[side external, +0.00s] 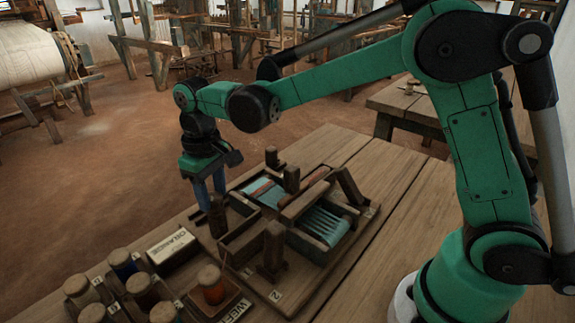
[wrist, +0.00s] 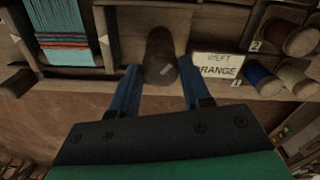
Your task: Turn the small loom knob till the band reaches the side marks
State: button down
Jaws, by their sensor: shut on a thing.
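The small loom knob (wrist: 160,52) is a dark wooden peg with a pale mark on its top, at the loom's edge. It also shows in the side external view (side external: 217,216). My gripper (wrist: 160,88) is shut on it, with a blue finger on either side; it shows from the side too (side external: 211,196). The band (wrist: 67,43) is a set of reddish stripes across the teal cloth. Pale side marks stand on the frame at its left (wrist: 14,38) and right (wrist: 103,39). The band looks roughly level with them; the exact alignment is hard to judge.
A label block (wrist: 218,67) stands beside the knob in the wrist view. Several thread spools (side external: 140,290) stand in a rack at the table's front left. Wooden posts (side external: 273,245) rise from the small loom. Bare tabletop (side external: 375,185) lies behind it.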

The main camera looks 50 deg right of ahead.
aim_at(213, 196)
dwell(0.3)
jog(key=shift+c, duration=2)
grip_release()
jog(key=shift+r, duration=0.1)
jog(key=shift+r, duration=2.75)
notch_tip(213, 196, down, 6)
jog(key=shift+r, duration=0.1)
jog(key=shift+n, duration=0.7)
